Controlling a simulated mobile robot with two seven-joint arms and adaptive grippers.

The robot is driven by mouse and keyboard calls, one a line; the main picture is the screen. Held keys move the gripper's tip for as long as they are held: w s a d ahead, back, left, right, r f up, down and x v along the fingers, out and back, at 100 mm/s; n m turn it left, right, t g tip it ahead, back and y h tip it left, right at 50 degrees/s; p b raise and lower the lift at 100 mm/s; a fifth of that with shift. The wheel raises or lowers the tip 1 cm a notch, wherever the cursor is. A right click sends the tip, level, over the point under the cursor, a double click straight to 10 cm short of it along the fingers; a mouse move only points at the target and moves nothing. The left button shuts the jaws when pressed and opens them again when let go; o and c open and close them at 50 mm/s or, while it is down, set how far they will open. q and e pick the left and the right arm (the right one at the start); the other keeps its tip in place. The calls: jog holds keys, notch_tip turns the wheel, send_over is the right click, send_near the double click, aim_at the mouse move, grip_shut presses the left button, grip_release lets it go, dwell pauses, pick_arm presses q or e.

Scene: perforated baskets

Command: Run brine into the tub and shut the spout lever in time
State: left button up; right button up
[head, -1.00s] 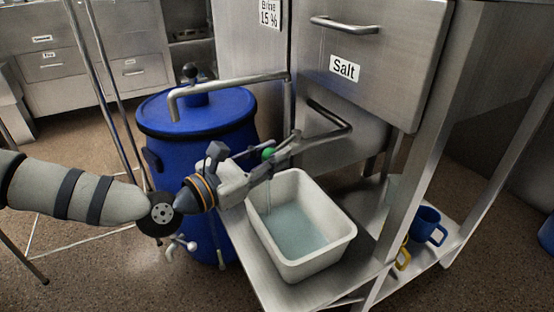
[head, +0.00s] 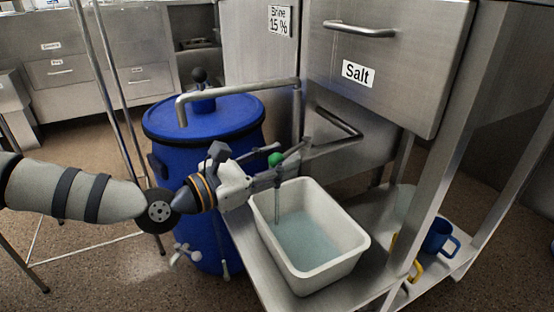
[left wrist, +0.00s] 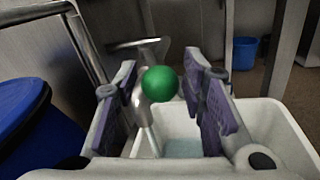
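The white tub (head: 345,240) stands on the steel shelf with pale liquid (head: 305,240) in its bottom. A thin stream (head: 277,202) falls into it from the spout; it also shows in the left wrist view (left wrist: 152,140). The spout lever's green knob (head: 275,160) is at my left gripper (head: 268,168). In the left wrist view the knob (left wrist: 160,84) is between the two purple-padded fingers, with a gap on each side. The left gripper is open. My right gripper is not in view.
A blue lidded barrel (head: 205,150) stands left of the tub, with a bent steel pipe (head: 235,88) above it. The steel Salt drawer (head: 385,75) overhangs behind the tub.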

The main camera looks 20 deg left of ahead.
pick_arm(q)
jog(key=v, duration=1.2)
